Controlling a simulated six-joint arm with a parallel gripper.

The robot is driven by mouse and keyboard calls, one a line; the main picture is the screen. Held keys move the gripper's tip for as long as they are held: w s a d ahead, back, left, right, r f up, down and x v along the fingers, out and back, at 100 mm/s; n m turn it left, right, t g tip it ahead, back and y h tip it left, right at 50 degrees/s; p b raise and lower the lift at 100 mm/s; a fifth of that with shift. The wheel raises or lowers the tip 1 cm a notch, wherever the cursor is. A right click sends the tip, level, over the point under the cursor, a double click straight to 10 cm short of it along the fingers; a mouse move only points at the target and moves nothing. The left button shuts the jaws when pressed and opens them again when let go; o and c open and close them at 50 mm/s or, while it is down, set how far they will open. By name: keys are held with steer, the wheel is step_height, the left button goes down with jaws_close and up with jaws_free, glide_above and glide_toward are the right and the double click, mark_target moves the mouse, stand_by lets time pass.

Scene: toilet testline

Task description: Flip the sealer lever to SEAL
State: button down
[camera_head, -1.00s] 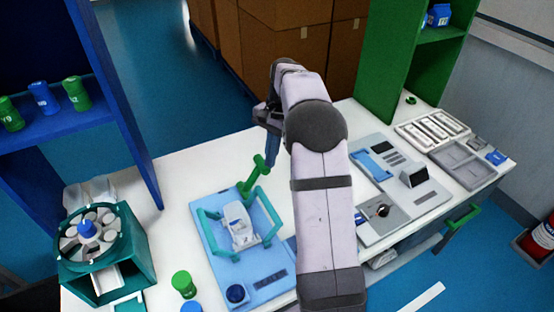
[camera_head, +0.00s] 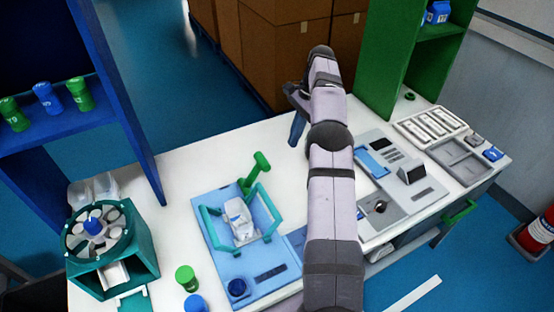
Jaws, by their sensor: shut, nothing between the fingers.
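The sealer is a light-blue base plate (camera_head: 228,262) with a teal frame around a white-grey piece (camera_head: 238,218), on the white table. A green lever (camera_head: 253,172) with a knob on top rises at its back edge, tilted to the right in the head view. I cannot read any SEAL marking. My gripper (camera_head: 293,141) is to the right of the lever, with a visible gap between them. Its blue fingers point down, shut and empty. My arm hides part of the table to the right of the sealer.
A teal carousel (camera_head: 142,245) stands at the left, with green (camera_head: 186,277) and blue (camera_head: 195,302) capped containers near the front. A grey panel device (camera_head: 425,190) and trays (camera_head: 462,157) lie on the right. Blue and green shelves flank the table.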

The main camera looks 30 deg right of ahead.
steer(key=shift+f, duration=0.1)
steer(key=a+f+p, duration=0.4)
steer(key=a+f, duration=0.2)
steer(key=f, duration=0.1)
steer(key=shift+p, duration=0.3)
stand_by(0.5)
steer(key=shift+a, duration=0.15)
stand_by(0.3)
